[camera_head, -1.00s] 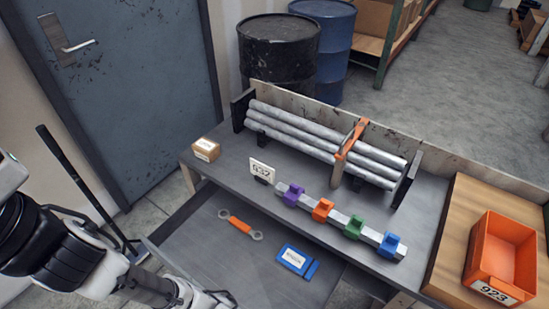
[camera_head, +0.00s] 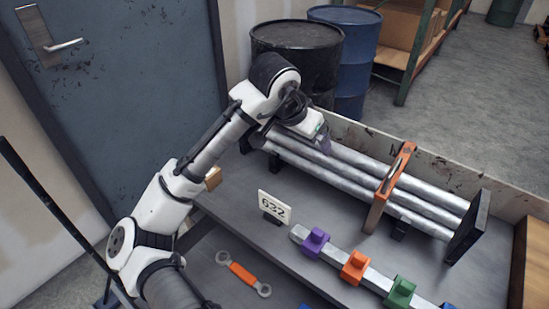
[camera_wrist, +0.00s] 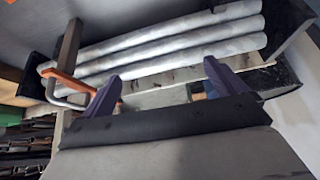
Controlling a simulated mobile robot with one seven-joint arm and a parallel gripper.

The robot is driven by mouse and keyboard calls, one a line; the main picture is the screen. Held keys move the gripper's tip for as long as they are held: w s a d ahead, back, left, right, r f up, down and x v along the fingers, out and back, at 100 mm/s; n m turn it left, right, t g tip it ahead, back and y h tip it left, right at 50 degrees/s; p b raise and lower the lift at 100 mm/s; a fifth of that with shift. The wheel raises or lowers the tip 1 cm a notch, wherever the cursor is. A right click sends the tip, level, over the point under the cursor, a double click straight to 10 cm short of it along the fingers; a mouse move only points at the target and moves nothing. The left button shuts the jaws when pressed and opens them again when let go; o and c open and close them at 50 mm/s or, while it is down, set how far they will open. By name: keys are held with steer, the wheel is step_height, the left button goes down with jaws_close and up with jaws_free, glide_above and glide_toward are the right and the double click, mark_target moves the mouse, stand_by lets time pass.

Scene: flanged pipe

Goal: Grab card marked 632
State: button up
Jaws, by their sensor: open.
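The white card marked 632 (camera_head: 274,207) stands upright in a small dark holder on the grey workbench, left of the row of coloured blocks. My gripper (camera_head: 322,143) is over the left part of the pipe rack, beyond the card and up from it in the head view. In the wrist view my gripper (camera_wrist: 160,80) shows two purple-grey fingers spread apart with nothing between them. The card is not visible in the wrist view.
Metal pipes (camera_head: 350,175) lie in a rack with an orange clamp (camera_head: 391,185). Purple (camera_head: 314,242), orange (camera_head: 355,267) and green (camera_head: 400,292) blocks sit on a bar right of the card. An orange-handled wrench (camera_head: 243,273) lies in the open drawer below.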

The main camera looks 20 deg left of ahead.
steer(key=s+a+f+g, duration=0.1)
steer(key=s+f, duration=0.1)
steer(key=s+a+f+g+y, duration=0.1)
steer(key=s+a+f+g, duration=0.1)
steer(key=s+a+f+g+y, duration=0.1)
steer(key=s+f+g, duration=0.1)
steer(key=shift+s+a+f+n, duration=0.2)
steer(key=shift+a+n, duration=0.1)
steer(key=shift+a, duration=0.1)
glide_above(274, 215)
steer(key=shift+g, duration=0.3)
step_height(274, 215, down, 8)
steer(key=shift+f, duration=0.1)
steer(key=shift+w+f+p, duration=0.2)
steer(key=shift+f+p, duration=0.3)
steer(key=shift+f, duration=2.45)
steer(key=c, duration=0.6)
